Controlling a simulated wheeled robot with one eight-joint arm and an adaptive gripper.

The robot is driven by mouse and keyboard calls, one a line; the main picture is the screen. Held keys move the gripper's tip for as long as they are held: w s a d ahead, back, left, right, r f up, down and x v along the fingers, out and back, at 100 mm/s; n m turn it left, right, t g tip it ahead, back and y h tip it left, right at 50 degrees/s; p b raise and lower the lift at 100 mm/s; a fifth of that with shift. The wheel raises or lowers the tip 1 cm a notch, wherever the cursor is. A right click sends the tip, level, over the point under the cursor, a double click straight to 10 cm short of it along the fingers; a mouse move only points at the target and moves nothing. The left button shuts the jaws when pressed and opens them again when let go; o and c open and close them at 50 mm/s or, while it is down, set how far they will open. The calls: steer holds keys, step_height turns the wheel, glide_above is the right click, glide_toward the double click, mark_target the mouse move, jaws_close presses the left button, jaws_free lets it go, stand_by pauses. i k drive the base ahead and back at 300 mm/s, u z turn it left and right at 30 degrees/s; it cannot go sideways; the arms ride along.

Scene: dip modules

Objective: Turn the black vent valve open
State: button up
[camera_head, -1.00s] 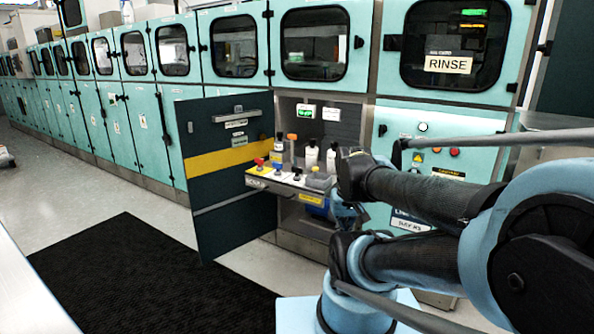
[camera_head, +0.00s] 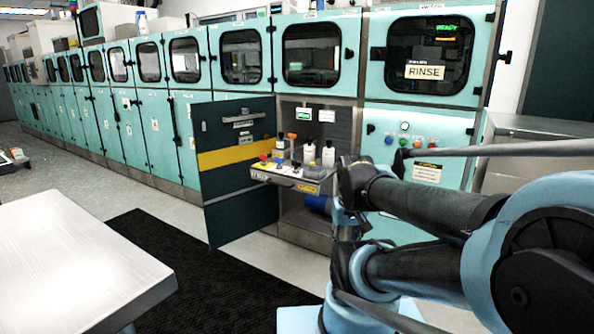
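A pull-out shelf (camera_head: 284,181) sticks out of an open cabinet below the machine row. Small coloured knobs stand along its front part, with a red one (camera_head: 263,157) at the left. A small dark knob (camera_head: 295,164) near the right looks like the black vent valve. It is too small to tell its handle's angle. My arm reaches in from the right and ends its visible part right of the shelf. My gripper cannot be seen in this view.
White bottles (camera_head: 328,155) stand at the back of the shelf. A dark cabinet door (camera_head: 237,170) hangs open to its left. A white table (camera_head: 75,255) fills the lower left. A black mat (camera_head: 190,262) lies on the floor before the cabinet. A RINSE panel (camera_head: 425,72) is at the right.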

mark_target(295, 165)
steer(key=k, duration=0.55)
steer(key=z, duration=0.5)
steer(key=i, duration=1.95)
steer(key=u, duration=0.55)
